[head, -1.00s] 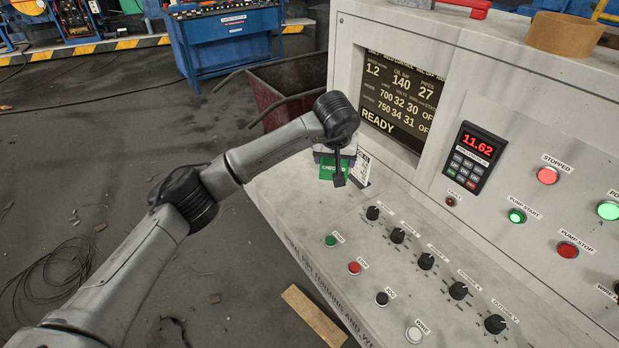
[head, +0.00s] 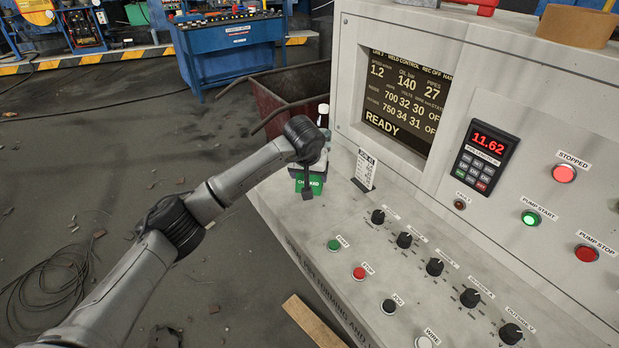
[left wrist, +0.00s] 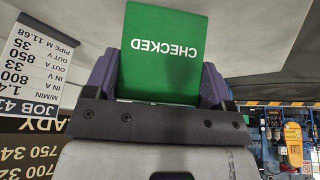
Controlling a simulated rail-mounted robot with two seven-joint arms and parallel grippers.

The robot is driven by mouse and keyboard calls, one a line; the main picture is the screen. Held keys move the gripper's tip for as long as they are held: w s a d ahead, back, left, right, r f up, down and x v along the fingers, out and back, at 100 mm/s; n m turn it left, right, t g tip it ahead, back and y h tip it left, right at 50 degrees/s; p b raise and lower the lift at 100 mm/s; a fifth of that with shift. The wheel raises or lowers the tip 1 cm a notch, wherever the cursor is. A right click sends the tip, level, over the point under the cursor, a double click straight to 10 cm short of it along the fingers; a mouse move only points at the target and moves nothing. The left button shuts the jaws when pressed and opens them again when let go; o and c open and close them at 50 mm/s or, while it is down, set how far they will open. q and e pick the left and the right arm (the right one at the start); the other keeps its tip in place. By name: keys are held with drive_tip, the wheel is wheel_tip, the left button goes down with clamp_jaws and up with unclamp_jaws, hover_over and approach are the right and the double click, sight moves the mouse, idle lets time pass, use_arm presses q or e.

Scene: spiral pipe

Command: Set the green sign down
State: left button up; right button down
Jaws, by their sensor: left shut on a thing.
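The green sign (head: 309,186), lettered CHECKED, is at the far left end of the console's sloped desk in the head view. In the left wrist view the green sign (left wrist: 163,55) fills the top middle, its lettering upside down. My left gripper (head: 307,190) is shut on it, with purple-grey fingers on both sides of the sign in the left wrist view (left wrist: 160,85). The arm covers part of the sign in the head view. I cannot tell whether its lower edge touches the desk. My right gripper is not in view.
A white job card (head: 364,170) stands upright on the desk (head: 330,215) just right of the sign. A bottle (head: 323,115) shows behind my wrist. Knobs and buttons (head: 404,240) line the desk nearer me. A rusty red cart (head: 290,95) stands beyond the console.

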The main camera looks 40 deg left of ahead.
use_arm(q)
drive_tip(key=shift+f, duration=0.4)
drive_tip(key=o, duration=0.6)
drive_tip(key=shift+f, duration=0.1)
drive_tip(key=shift+o, duration=1.4)
drive_tip(key=p+v, duration=0.3)
drive_tip(key=v, duration=0.9)
